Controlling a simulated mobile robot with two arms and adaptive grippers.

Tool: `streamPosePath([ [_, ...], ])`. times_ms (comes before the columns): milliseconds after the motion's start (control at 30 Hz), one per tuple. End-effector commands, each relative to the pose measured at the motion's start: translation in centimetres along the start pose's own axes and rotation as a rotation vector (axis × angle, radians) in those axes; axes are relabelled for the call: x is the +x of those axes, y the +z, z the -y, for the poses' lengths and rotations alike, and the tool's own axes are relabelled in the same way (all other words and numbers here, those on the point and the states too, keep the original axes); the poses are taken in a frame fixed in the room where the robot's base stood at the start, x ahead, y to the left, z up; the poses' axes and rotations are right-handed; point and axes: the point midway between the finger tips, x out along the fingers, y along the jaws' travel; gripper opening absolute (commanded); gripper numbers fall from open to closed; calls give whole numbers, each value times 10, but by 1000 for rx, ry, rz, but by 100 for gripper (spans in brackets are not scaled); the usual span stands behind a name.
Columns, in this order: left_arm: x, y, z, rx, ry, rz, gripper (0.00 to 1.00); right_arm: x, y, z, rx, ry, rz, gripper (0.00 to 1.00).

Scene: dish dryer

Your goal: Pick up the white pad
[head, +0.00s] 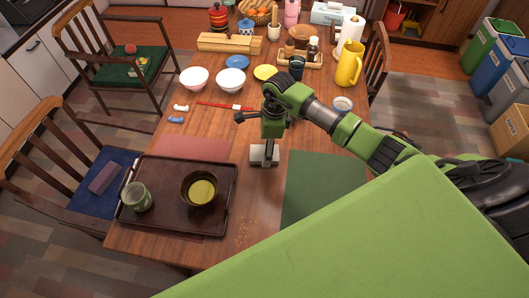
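The white pad (257,154) lies near the middle of the wooden table, just right of the dark tray, in the head view. My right arm comes in from the right, and its gripper (265,146) points down directly over the pad. The gripper covers the middle of the pad, so only its sides and near edge show. The fingertips are too small and too covered to tell whether they are open or shut, or whether they touch the pad. My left gripper is not in view.
A dark tray (165,218) with a green cup (136,197) and a brown bowl (199,189) stands at the left. A green placemat (315,185) lies to the right. Red chopsticks (212,104), bowls and a yellow pitcher (349,66) stand farther back.

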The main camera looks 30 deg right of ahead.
Motion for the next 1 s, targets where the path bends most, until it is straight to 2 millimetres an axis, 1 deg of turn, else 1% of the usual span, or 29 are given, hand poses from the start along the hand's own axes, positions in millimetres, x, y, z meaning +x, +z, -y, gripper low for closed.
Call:
streamPosePath([
  [33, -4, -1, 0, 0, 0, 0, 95, 6, 0, 0, 3, 4, 1, 69],
  [100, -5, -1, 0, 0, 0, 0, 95, 15, 0, 0, 1, 2, 2, 69],
  [200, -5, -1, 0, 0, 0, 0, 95, 23, 0, 0, 1, 1, 0, 69],
  [433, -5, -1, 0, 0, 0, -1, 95, 24, 0, 1, 0, -1, 0, 69],
  [467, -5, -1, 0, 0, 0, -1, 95, 24, 0, 1, 0, -1, 0, 64],
  [500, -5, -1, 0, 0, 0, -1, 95, 24, 0, 1, 0, -1, 0, 53],
  [600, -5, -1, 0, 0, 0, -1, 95, 24, 0, 1, 0, -1, 0, 30],
  [1000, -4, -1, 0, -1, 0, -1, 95, 22, 0, 1, 0, -2, 0, 30],
])
